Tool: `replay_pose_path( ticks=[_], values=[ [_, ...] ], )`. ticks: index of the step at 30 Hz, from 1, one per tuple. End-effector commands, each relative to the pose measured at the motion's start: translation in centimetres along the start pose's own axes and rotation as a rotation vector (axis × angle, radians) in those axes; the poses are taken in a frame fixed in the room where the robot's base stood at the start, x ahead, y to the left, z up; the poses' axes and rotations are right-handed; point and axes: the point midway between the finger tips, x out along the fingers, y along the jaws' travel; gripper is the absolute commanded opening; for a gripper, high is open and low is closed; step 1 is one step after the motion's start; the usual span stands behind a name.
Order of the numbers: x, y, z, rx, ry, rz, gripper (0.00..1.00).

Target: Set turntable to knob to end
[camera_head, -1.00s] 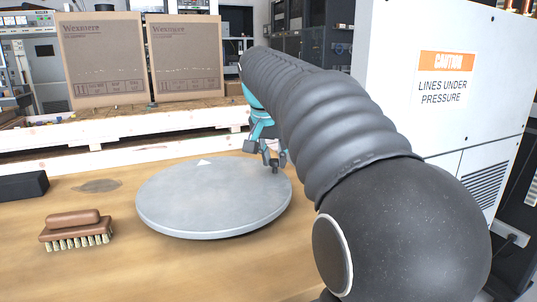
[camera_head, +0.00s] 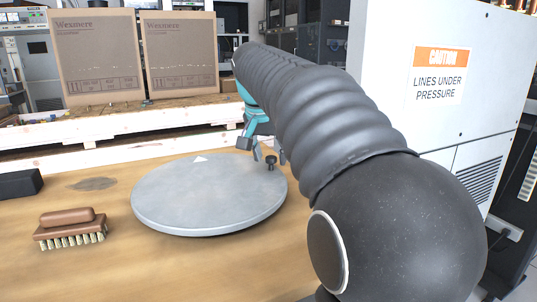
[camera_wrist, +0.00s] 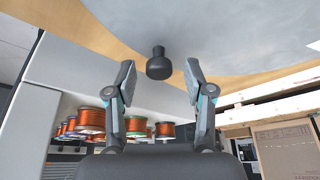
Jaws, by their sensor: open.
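The turntable (camera_head: 205,200) is a round grey disc on the wooden bench in the head view, with a white triangle mark (camera_head: 200,158) near its far edge. Its black knob (camera_head: 270,161) stands up near the right rim. My gripper (camera_head: 268,157) is at the far right rim, close behind the knob, and partly hidden by my arm. In the wrist view the knob (camera_wrist: 158,64) lies between the two open fingers, a little beyond their tips, with no contact visible. The turntable's grey surface (camera_wrist: 200,25) fills the top there.
A brown brush (camera_head: 70,229) and a black block (camera_head: 20,183) lie left of the turntable. A dark oval patch (camera_head: 92,184) marks the bench. Cardboard boxes (camera_head: 97,55) stand on a pallet behind. A white cabinet (camera_head: 400,110) stands at right. The front bench is clear.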

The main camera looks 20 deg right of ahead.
Motion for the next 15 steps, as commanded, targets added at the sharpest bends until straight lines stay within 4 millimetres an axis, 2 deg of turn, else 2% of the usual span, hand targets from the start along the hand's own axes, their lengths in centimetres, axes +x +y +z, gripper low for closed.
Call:
replay_pose_path(
  ticks=[5,15],
  values=[
    [-1.8,-0.1,-0.1,0.000,0.003,-0.002,0.53],
    [-8.4,-0.1,0.0,-0.001,0.003,-0.002,0.53]
  ],
)
